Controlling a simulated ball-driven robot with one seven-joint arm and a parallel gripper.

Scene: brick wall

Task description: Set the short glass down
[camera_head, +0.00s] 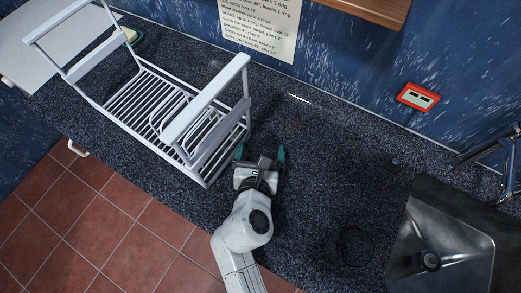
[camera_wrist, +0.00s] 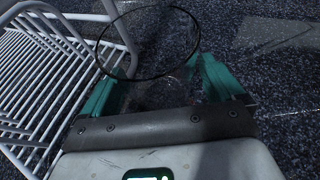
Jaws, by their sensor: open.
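The short glass (camera_wrist: 150,44) is clear, with a thin dark rim. In the wrist view it is between and just beyond the teal fingers of my gripper (camera_wrist: 160,78). Its rim is seen from above and it looks upright. Its lower part is faint and partly hidden by my gripper, so its contact with the counter is hard to see. In the head view my gripper (camera_head: 261,154) is low over the dark speckled counter (camera_head: 320,160), right of the white rack. Its fingers are spread apart. The glass cannot be made out clearly there.
The white dish rack (camera_head: 215,105) stands close to the left of my gripper and also shows in the wrist view (camera_wrist: 40,80). A metal sink (camera_head: 455,240) is at the right. A faint dark ring (camera_head: 355,247) lies on the counter. The counter between is mostly clear.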

